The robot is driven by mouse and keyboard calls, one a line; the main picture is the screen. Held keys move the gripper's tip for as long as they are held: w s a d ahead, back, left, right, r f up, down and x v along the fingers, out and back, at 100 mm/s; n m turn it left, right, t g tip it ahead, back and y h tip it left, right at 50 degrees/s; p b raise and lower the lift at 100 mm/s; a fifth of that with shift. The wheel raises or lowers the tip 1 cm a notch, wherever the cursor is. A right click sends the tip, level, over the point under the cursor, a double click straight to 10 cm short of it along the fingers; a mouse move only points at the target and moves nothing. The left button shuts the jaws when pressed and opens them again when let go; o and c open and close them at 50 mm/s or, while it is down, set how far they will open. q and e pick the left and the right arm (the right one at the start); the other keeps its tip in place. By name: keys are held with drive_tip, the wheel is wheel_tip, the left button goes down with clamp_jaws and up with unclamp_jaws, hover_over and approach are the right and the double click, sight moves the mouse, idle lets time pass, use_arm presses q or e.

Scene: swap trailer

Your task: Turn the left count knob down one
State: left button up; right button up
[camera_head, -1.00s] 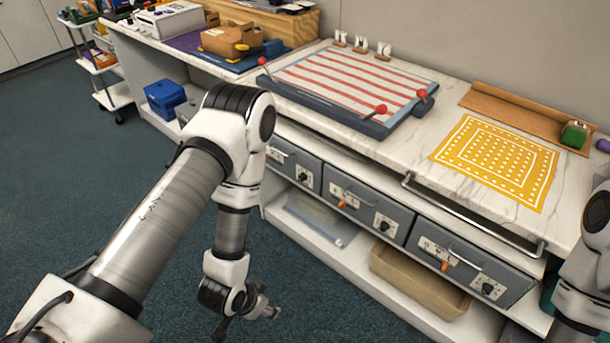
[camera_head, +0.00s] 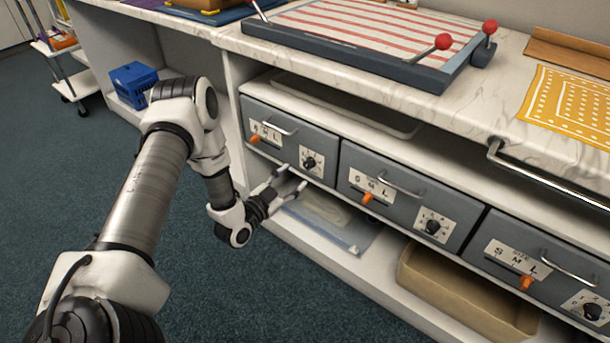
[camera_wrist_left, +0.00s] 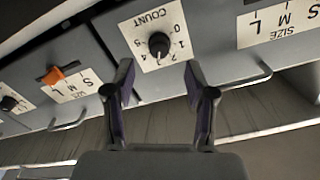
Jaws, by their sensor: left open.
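The left count knob (camera_head: 312,162) is a black round knob on a white numbered dial at the right of the left grey drawer (camera_head: 290,140). In the left wrist view the knob (camera_wrist_left: 159,44) appears upside down under the word COUNT; I cannot read its exact setting. My left gripper (camera_head: 290,178) is open and empty, just in front of and slightly below the knob, apart from it. In the left wrist view its two fingers (camera_wrist_left: 158,80) stand either side of the knob's line. My right gripper is out of view.
Orange size levers (camera_head: 367,198) and bar handles (camera_head: 400,186) stick out of the drawer fronts. A middle count knob (camera_head: 433,227) sits to the right. The marble countertop (camera_head: 360,85) overhangs above. A clear tray (camera_head: 335,225) and tan bin (camera_head: 460,290) lie on the shelf below.

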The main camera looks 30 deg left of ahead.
sight(306, 166)
use_arm(q)
drive_tip(key=w+b, duration=0.1)
drive_tip(key=w, duration=0.4)
drive_tip(key=shift+w+d, duration=0.1)
drive_tip(key=shift+d, duration=0.1)
clamp_jaws()
drive_tip(key=shift+n, duration=0.3)
drive_tip(key=n, duration=0.4)
drive_tip(key=n+b, duration=0.1)
drive_tip(key=n, duration=0.3)
idle(0.4)
